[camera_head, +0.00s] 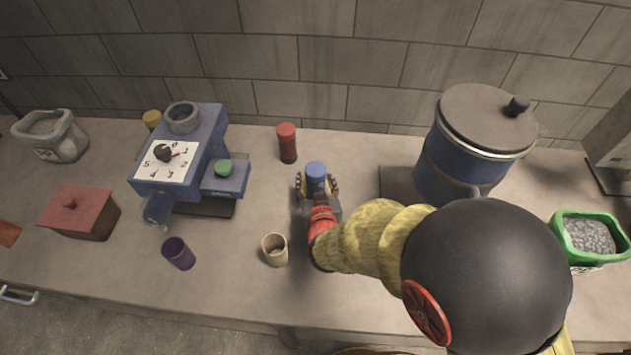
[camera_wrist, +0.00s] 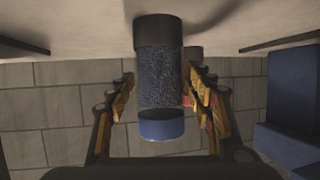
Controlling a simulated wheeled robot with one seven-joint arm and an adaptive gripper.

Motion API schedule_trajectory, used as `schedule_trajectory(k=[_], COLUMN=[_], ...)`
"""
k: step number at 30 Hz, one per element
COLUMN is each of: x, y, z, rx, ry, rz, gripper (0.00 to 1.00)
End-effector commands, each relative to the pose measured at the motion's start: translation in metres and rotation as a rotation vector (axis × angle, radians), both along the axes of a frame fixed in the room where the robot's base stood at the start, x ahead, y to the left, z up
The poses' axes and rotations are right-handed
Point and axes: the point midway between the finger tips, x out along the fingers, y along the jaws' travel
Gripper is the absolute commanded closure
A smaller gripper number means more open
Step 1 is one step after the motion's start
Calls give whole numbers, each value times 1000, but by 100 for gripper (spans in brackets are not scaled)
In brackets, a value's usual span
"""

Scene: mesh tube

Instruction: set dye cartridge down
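The dye cartridge is a cylinder with a blue cap (camera_head: 316,170), between my gripper's fingers (camera_head: 317,187) near the middle of the counter. In the wrist view, which is upside down, the cartridge (camera_wrist: 160,80) shows a black end, a dark speckled body and a blue end. It looks upright, black end at the counter; exact contact is hard to tell. The fingers (camera_wrist: 158,95) stand on both sides with narrow gaps, so my gripper looks open around it. A red cartridge (camera_head: 287,142) stands behind and left; part of it shows behind the right finger in the wrist view.
A blue machine with a dial (camera_head: 168,161) and green button (camera_head: 223,168) stands left. A beige cup (camera_head: 275,250) and purple cup (camera_head: 179,253) are in front. A large blue pot (camera_head: 462,150) is right, with a green-rimmed container (camera_head: 560,230) beyond. Bare counter surrounds the cartridge.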

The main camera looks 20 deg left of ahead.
Motion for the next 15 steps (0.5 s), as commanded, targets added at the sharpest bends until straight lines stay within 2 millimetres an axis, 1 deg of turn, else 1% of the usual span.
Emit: schedule_trajectory(k=[3, 11, 15], x=[0, 0, -2], y=[0, 0, -1], z=[0, 0, 6], rx=[0, 0, 0], ry=[0, 0, 0], rz=[0, 0, 0], gripper=[40, 40, 40])
